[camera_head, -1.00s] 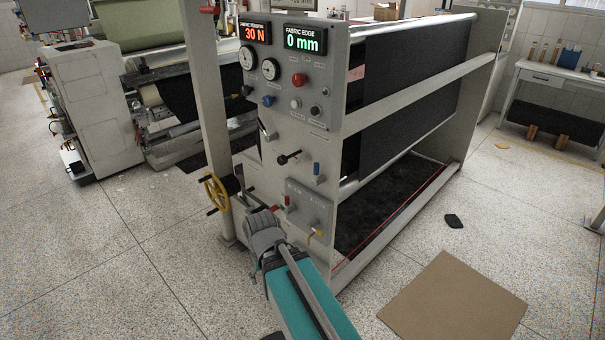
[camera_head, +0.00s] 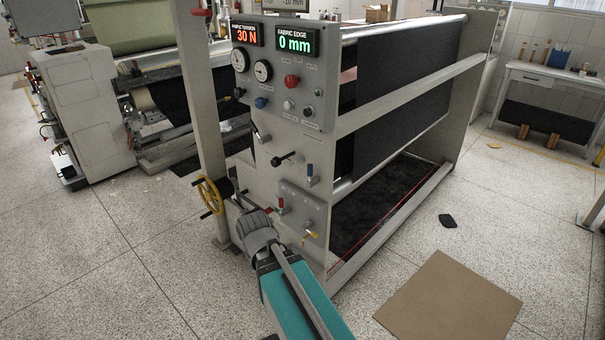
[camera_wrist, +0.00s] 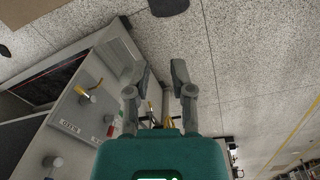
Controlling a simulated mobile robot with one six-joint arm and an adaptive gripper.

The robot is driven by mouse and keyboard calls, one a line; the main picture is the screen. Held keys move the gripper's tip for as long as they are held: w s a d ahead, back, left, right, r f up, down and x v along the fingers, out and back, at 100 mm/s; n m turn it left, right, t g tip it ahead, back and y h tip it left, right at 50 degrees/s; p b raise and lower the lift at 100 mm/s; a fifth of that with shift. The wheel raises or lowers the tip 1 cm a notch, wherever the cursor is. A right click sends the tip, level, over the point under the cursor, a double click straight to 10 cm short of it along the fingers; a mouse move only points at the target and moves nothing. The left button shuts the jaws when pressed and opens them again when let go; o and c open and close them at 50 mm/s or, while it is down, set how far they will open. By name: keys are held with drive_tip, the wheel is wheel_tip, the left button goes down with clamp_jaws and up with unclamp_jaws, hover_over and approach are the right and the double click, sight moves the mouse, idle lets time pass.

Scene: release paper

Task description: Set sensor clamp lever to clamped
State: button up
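The machine's end panel (camera_head: 262,187) carries several levers, and its labels are too small to tell which one is the sensor clamp lever. A black-knobbed lever (camera_head: 285,158), a blue lever (camera_head: 310,174), a red lever (camera_head: 281,205) and a yellow lever (camera_head: 311,235) show on it. The wrist view shows the yellow lever (camera_wrist: 95,90) and red lever (camera_wrist: 110,130) on the left. My gripper (camera_wrist: 160,70) is open and empty, with a clear gap between its fingers. In the head view my gripper (camera_head: 255,218) is in front of the panel's lower left, apparently touching no lever.
A yellow handwheel (camera_head: 211,195) on a post stands left of my gripper. Black fabric (camera_head: 400,90) hangs on the frame. A cardboard sheet (camera_head: 450,300) and a dark scrap (camera_head: 448,221) lie on the floor at right.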

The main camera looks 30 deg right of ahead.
drive_tip(key=w+d+h, duration=0.1)
drive_tip(key=w+d, duration=0.1)
drive_tip(key=w+d+h+b, duration=0.1)
drive_tip(key=w+d, duration=0.1)
drive_tip(key=w+d+f+h+b, duration=0.1)
drive_tip(key=w+d, duration=0.1)
drive_tip(key=w, duration=0.1)
drive_tip(key=shift+d+t+h, duration=0.15)
drive_tip(key=shift+t+h, duration=0.15)
drive_tip(key=shift+h, duration=0.1)
clamp_jaws()
drive_tip(key=w+d+r+n+t+h+b, duration=0.1)
drive_tip(key=w+d+r+h+b, duration=0.3)
drive_tip(key=w, duration=0.6)
drive_tip(key=w+d+r+n+t+h+b, duration=0.2)
drive_tip(key=w+d+r+h, duration=0.3)
drive_tip(key=w, duration=0.6)
drive_tip(key=shift+w+d+r+t+h+b, duration=0.3)
drive_tip(key=shift+d+t+h+b, duration=0.6)
drive_tip(key=shift+h, duration=0.9)
drive_tip(key=shift+s+d, duration=0.1)
drive_tip(key=shift+d, duration=0.15)
